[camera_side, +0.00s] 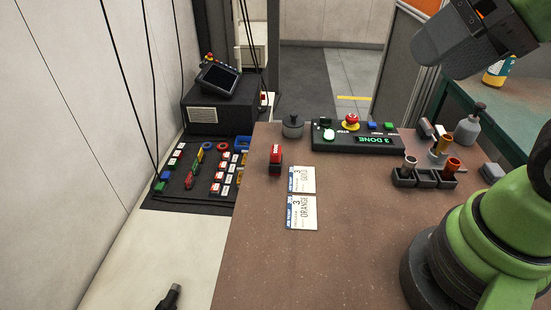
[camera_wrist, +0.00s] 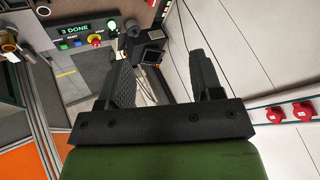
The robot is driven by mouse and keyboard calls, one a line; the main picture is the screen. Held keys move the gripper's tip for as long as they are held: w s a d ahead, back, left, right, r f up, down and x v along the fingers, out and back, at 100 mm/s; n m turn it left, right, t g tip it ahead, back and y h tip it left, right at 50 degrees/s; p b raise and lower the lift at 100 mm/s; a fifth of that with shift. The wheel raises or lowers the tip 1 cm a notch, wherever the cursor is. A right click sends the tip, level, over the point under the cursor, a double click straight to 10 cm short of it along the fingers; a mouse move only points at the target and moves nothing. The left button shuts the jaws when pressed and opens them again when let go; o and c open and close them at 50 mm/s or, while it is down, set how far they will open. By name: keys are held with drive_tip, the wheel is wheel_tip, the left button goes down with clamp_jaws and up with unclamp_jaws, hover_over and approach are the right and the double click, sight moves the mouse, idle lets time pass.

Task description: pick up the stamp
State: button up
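The stamp (camera_side: 276,157) is a small upright red block with a black lower part and white lettering on its face. It stands on the brown table (camera_side: 255,250), left of centre in the side view, just left of two printed cards. I cannot make it out in the wrist view. My gripper (camera_side: 449,58) is high at the upper right of the side view, well apart from the stamp. In the wrist view my gripper (camera_wrist: 160,64) has its two dark fingers wide apart, with nothing between them.
An upper card (camera_side: 302,180) and a lower card (camera_side: 301,213) lie beside the stamp. A black control box (camera_side: 350,147) with a red button and a "3 DONE" display sits behind. A dark holder (camera_side: 425,180) with cups is at right. The table's front middle is clear.

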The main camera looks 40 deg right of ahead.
drive_tip(key=m+g+h, duration=0.1)
drive_tip(key=m+g, duration=0.3)
drive_tip(key=g, duration=0.2)
hover_over(276, 160)
drive_tip(key=s+d, duration=0.1)
drive_tip(key=d, duration=0.1)
wheel_tip(276, 160, down, 12)
drive_tip(key=shift+m+g+h, duration=0.5)
drive_tip(key=shift+g, duration=0.1)
drive_tip(key=f, duration=0.4)
drive_tip(key=w+f, duration=0.1)
drive_tip(key=f, duration=0.4)
drive_tip(key=w+f, duration=0.1)
drive_tip(key=f, duration=0.3)
drive_tip(key=shift+w+a+f, duration=0.15)
drive_tip(key=shift+w+a, duration=0.1)
drive_tip(key=shift+a, duration=0.05)
wheel_tip(276, 160, down, 6)
drive_tip(key=shift+r, duration=0.1)
drive_tip(key=shift+c, duration=0.2)
drive_tip(key=c, duration=1)
